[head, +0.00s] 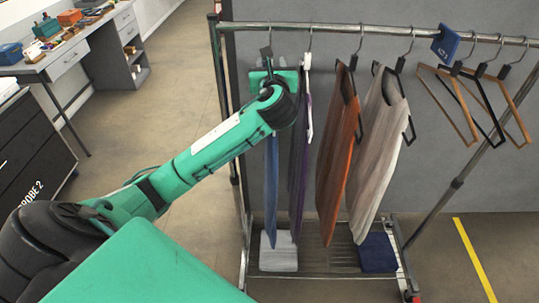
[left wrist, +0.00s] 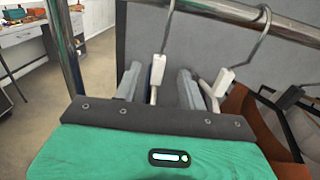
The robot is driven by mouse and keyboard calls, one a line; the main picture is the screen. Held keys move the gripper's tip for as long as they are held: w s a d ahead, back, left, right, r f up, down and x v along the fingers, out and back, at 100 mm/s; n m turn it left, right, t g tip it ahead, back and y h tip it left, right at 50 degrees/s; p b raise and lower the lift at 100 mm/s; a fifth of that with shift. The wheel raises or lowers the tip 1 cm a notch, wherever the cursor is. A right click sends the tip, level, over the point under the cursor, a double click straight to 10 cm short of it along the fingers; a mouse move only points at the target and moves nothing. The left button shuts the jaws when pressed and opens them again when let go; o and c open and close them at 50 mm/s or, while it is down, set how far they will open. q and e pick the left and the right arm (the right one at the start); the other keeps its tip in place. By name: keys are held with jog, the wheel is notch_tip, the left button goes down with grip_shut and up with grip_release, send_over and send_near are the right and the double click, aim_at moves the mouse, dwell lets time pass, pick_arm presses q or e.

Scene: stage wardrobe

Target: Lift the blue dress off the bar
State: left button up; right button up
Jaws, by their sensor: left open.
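The blue dress (head: 271,190) hangs at the left end of the bar (head: 380,29), partly hidden in the head view by my left arm. My left gripper (left wrist: 160,82) is at the top of this dress, just below the bar. In the left wrist view its grey fingers are open, one on each side of a pale hanger neck (left wrist: 157,68). A little blue cloth shows between the fingers. I cannot tell whether either finger touches the hanger. A second pale hanger (left wrist: 225,78) is close outside the right finger. My right gripper is not in view.
A purple garment (head: 299,165) hangs close right of the blue dress, then an orange one (head: 337,160) and a beige one (head: 375,150). Empty hangers (head: 465,95) and a blue tag (head: 446,44) are farther right. The rack's left post (head: 221,110) is close by. Folded cloths lie on the lower shelf.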

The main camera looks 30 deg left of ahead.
pick_arm(q)
jog(key=shift+f+x, duration=0.2)
jog(key=shift+x, duration=1)
jog(key=shift+w+a+r+p, duration=0.3)
jog(key=shift+w+a+p, duration=0.45)
jog(key=shift+p, duration=0.35)
jog(key=shift+p+x, duration=0.5)
jog(key=shift+x, duration=0.55)
jog(key=shift+w+a+f, duration=0.15)
jog(key=shift+w+f, duration=0.1)
jog(key=shift+w, duration=0.15)
jog(key=shift+w+a, duration=0.1)
grip_shut()
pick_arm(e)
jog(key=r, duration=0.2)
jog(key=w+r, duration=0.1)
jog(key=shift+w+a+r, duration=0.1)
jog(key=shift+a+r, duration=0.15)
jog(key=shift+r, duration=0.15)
